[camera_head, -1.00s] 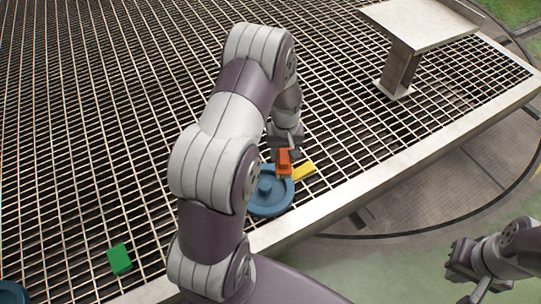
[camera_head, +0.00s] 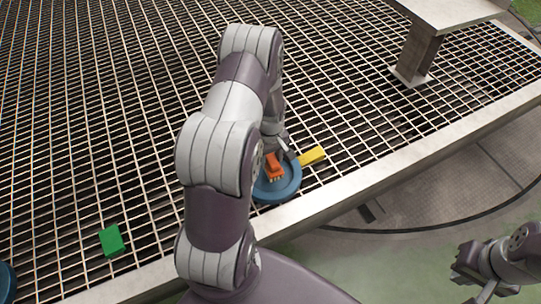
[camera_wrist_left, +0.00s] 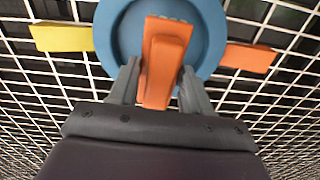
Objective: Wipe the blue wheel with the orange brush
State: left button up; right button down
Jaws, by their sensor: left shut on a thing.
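The blue wheel (camera_head: 291,186) lies flat on the metal grating near its front edge. It also shows in the left wrist view (camera_wrist_left: 213,35). My left gripper (camera_head: 275,153) is shut on the orange brush (camera_head: 273,163) and holds it over the wheel's middle. In the left wrist view the brush (camera_wrist_left: 163,60) sits between the two fingers, its bristle end over the wheel's face and hiding the centre. I cannot tell whether the bristles touch. My right gripper (camera_head: 468,276) is at the lower right, away from the wheel; its finger opening is unclear.
A yellow block (camera_head: 313,155) lies right of the wheel. An orange block (camera_wrist_left: 247,56) lies beside the wheel in the left wrist view. A green block (camera_head: 111,240) and part of another blue round thing (camera_head: 7,283) are at left. A metal stand (camera_head: 420,55) rises at back right.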

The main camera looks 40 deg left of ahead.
pick_arm(q)
jog(key=shift+f, duration=0.5)
dwell(0.8)
